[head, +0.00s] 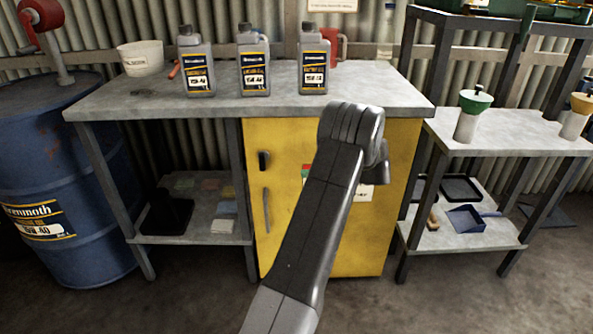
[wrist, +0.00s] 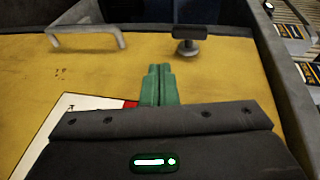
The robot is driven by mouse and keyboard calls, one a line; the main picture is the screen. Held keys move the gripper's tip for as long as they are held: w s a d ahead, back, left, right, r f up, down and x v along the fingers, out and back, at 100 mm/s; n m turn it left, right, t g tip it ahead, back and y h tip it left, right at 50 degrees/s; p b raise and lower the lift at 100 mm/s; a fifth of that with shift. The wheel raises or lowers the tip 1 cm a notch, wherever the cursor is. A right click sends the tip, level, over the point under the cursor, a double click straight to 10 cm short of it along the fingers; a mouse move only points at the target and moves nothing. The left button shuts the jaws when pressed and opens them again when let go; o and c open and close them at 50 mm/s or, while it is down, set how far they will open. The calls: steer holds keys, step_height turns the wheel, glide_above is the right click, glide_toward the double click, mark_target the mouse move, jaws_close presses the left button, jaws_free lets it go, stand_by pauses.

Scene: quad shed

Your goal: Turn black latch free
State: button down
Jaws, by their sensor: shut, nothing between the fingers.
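The black latch (head: 264,160) is on the left side of the yellow cabinet door (head: 290,240), near its top, and its bar looks upright in the head view. In the wrist view the black latch (wrist: 189,38) shows as a short bar on a round base. My gripper (wrist: 160,69) has green fingers pressed together with nothing between them. Its tips point towards the door edge, a little short of the latch and to its left in the wrist view, not touching it. In the head view my arm hides the gripper.
A bar handle (head: 267,210) sits below the latch; it also shows in the wrist view (wrist: 88,38). A grey worktop (head: 225,100) with several bottles (head: 313,65) overhangs the cabinet. A label (wrist: 75,115) lies on the door under my gripper. A blue drum (head: 60,180) stands left.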

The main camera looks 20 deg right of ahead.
steer(key=shift+f+v, duration=0.15)
steer(key=shift+v, duration=0.55)
steer(key=shift+f+v, duration=0.15)
steer(key=shift+v, duration=0.55)
